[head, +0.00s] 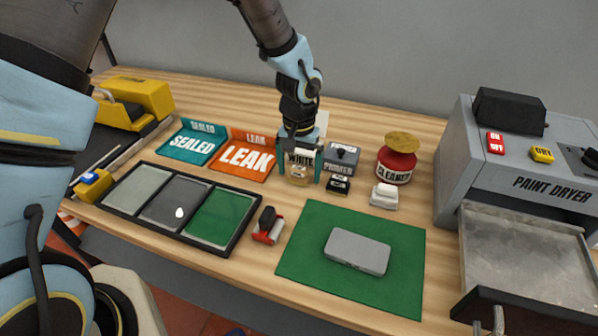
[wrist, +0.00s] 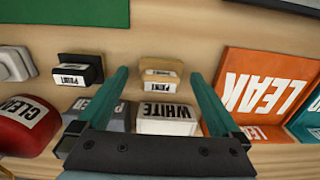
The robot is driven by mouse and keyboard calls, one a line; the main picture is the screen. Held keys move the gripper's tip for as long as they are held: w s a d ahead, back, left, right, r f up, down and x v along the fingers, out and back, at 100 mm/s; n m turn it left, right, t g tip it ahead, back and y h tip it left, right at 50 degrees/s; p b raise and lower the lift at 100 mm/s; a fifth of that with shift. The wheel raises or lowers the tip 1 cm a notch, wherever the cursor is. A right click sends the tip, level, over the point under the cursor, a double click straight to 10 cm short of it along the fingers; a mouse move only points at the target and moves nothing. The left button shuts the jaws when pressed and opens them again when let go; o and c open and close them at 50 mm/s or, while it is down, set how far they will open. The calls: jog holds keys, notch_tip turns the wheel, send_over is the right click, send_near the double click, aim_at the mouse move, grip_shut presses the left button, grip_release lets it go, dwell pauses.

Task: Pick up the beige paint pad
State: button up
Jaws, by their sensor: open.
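The beige paint pad (head: 298,180) stands on the wooden table, in front of the container labelled WHITE (head: 301,157). In the wrist view the pad (wrist: 161,66) shows its PAINT label and lies between the fingertips of my gripper (wrist: 158,80). The teal fingers are open, one on each side of the pad, with visible gaps. In the head view my gripper (head: 296,174) comes down over the pad from behind and partly hides the WHITE container. I cannot tell the exact height of the fingertips above the table.
A black paint pad (head: 338,185) and the grey primer container (head: 342,156) stand close on the right. The orange LEAK sign (head: 246,160) is close on the left. A red cleaner jar (head: 396,165), a white pad (head: 384,196) and a green mat (head: 300,262) are nearby.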

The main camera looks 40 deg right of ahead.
aim_at(299, 168)
jog(key=shift+f, duration=0.1)
jog(key=shift+c, duration=0.4)
jog(key=c, duration=1.2)
jog(key=shift+c, duration=0.2)
notch_tip(299, 168, up, 10)
jog(key=shift+r+b, duration=0.1)
jog(key=shift+b, duration=1.05)
